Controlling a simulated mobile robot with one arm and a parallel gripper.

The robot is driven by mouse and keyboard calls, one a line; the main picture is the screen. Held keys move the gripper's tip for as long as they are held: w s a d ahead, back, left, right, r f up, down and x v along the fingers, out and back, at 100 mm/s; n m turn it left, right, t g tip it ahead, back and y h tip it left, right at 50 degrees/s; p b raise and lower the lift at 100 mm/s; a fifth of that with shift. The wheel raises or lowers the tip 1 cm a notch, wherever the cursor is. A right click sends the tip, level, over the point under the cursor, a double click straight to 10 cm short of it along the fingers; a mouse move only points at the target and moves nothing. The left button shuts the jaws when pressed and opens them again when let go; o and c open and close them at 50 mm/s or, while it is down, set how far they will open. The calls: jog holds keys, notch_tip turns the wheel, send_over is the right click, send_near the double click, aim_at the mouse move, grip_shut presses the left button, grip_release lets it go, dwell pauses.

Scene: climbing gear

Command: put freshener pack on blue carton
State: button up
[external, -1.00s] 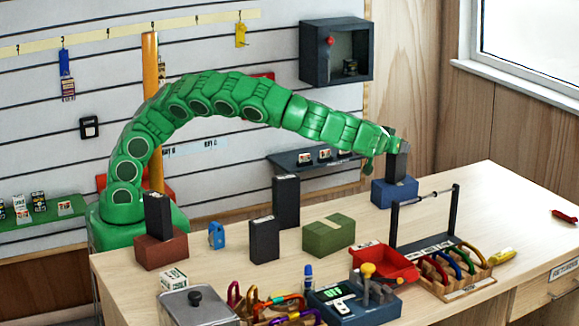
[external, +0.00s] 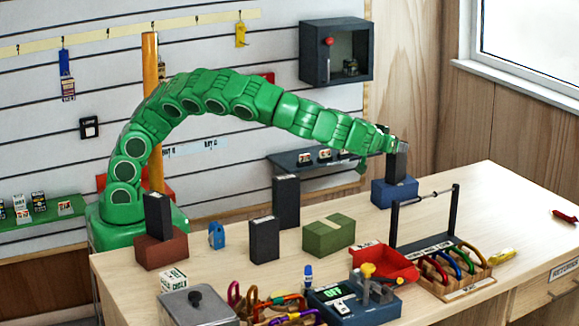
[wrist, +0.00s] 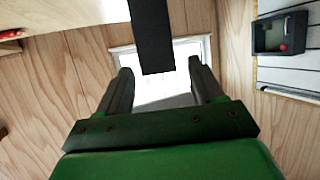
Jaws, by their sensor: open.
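A dark upright pack, which looks like the freshener pack (external: 397,166), stands on the blue carton (external: 395,193) at the table's back right. My gripper (external: 391,146) is at the upper part of this pack, at the end of the green arm. In the wrist view my gripper (wrist: 157,72) is open, with a finger on each side and a gap between them. The dark pack (wrist: 152,38) shows upper centre, between and beyond the fingertips, with clear space on both sides. Its label cannot be read. The blue carton is not visible in the wrist view.
Similar dark packs stand on the red carton (external: 161,250), on the table (external: 264,241) and behind it (external: 286,203). A green carton (external: 328,237) sits mid-table. A black bar stand (external: 426,217) and a red tray (external: 386,265) are in front of the blue carton.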

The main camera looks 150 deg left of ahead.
jog(key=v, duration=0.8)
jog(key=shift+d+r, duration=0.15)
jog(key=shift+d, duration=0.05)
